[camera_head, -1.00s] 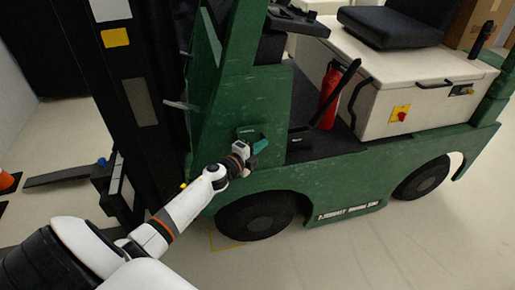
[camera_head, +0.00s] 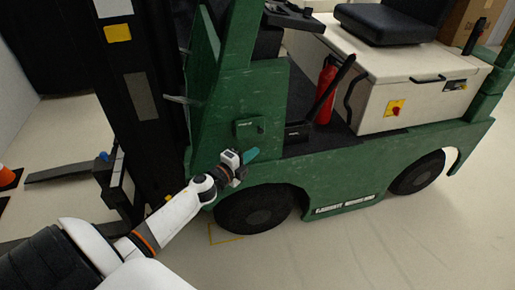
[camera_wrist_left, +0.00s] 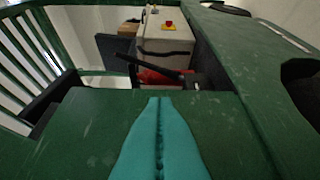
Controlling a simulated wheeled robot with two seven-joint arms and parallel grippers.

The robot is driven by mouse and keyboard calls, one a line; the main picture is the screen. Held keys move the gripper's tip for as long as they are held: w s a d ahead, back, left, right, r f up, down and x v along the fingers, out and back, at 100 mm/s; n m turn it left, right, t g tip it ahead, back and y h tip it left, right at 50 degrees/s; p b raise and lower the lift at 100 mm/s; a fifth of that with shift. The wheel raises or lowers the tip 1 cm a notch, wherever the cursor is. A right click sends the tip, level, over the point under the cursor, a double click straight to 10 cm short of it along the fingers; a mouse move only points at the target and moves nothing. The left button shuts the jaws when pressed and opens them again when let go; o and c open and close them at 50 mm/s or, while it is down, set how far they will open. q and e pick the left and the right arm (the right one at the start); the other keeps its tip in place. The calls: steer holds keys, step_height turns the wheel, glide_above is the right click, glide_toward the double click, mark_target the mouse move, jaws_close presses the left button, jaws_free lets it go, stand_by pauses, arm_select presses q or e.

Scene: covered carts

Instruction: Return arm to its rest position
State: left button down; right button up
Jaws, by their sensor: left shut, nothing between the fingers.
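My left arm (camera_head: 165,222) reaches in from the lower left in the head view. My left gripper (camera_head: 252,154) is at its end, in front of the green side of a forklift (camera_head: 330,175), above the front wheel. Its teal fingers are closed together and hold nothing. In the left wrist view the gripper (camera_wrist_left: 160,102) shows as two teal fingers pressed together, pointing at a green panel of the forklift. A small green box (camera_head: 250,127) on the forklift's panel is just above the gripper. My right gripper is not in view.
A black mast (camera_head: 140,90) and forks (camera_head: 65,172) are left of the arm. The front wheel (camera_head: 255,208) is below the gripper. A red fire extinguisher (camera_head: 325,92) stands on the forklift's floor. An orange cone (camera_head: 6,176) is at the far left. The floor at lower right is clear.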

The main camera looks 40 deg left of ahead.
arm_select(q)
steer(key=s, duration=0.5)
steer(key=shift+s+d+r, duration=0.15)
steer(key=shift+r, duration=0.05)
